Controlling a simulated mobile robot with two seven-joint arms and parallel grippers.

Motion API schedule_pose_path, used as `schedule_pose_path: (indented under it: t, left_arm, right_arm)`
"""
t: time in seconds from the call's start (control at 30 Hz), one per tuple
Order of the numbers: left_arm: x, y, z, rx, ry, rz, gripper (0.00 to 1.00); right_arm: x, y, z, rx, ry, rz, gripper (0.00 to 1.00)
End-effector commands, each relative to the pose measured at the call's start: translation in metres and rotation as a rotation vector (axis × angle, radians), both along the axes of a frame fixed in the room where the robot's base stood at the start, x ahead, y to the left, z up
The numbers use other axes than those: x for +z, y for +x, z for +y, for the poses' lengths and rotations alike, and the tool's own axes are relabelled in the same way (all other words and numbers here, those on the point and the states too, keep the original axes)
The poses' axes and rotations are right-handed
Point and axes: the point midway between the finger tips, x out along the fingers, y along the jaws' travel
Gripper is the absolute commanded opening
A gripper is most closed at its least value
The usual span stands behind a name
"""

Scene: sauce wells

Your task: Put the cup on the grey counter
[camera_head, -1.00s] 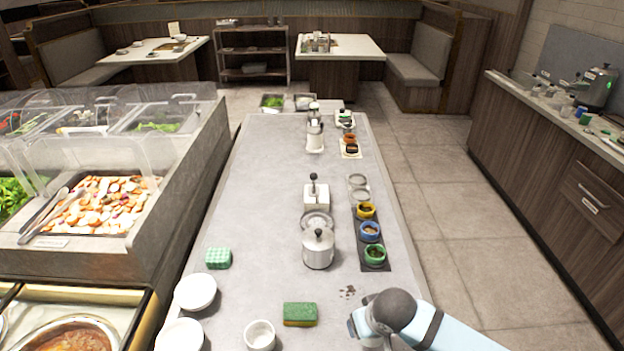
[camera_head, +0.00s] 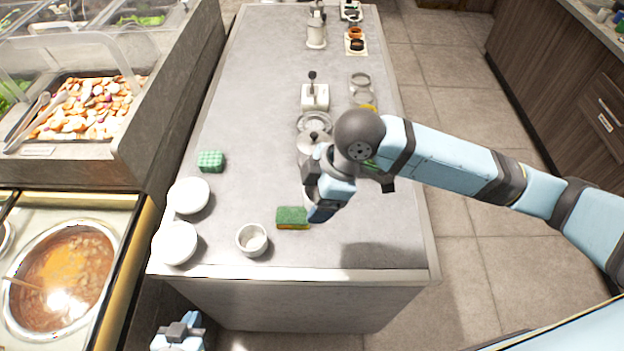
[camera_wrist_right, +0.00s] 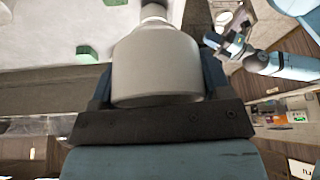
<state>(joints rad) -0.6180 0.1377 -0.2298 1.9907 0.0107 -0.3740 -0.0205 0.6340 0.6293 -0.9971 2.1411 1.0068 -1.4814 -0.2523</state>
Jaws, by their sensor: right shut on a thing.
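My right gripper (camera_head: 318,200) is above the grey counter (camera_head: 250,95), near its front, and is shut on the cup. In the right wrist view the cup (camera_wrist_right: 157,65) is a plain pale grey cylinder between the jaws. In the head view the gripper hides most of the cup. A shadow lies on the counter to the right of the gripper. Whether the cup touches the counter cannot be told. My left gripper (camera_head: 180,332) is low at the bottom, off the counter's front edge. It also shows in the right wrist view (camera_wrist_right: 228,32), open and empty.
A green-yellow sponge (camera_head: 292,218) and a white ramekin (camera_head: 252,240) are left of my right gripper. White bowls (camera_head: 188,195) and a green checked sponge (camera_head: 211,161) stand further left. A lidded pot (camera_head: 312,142) is behind the gripper. The counter's front right is clear.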

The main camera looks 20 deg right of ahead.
Motion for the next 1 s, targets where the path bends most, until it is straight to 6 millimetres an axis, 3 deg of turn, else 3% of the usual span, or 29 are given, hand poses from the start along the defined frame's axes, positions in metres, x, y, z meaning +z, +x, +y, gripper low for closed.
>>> schedule_pose_path:
  t: [0.17, 0.6, 1.0]
  left_arm:
    - [0.003, 0.0, 0.0, 0.0, 0.0, -0.001, 0.0]
    - [0.011, 0.001, 0.002, 0.005, 0.003, -0.006, 0.0]
    - [0.013, 0.001, 0.003, 0.006, 0.003, -0.005, 0.0]
  right_arm:
    - [-0.032, -0.001, -0.001, -0.004, -0.001, 0.006, 0.46]
    - [-0.142, -0.001, 0.0, -0.005, -0.001, 0.003, 0.46]
    - [-0.183, 0.0, 0.0, -0.005, -0.001, 0.002, 0.46]
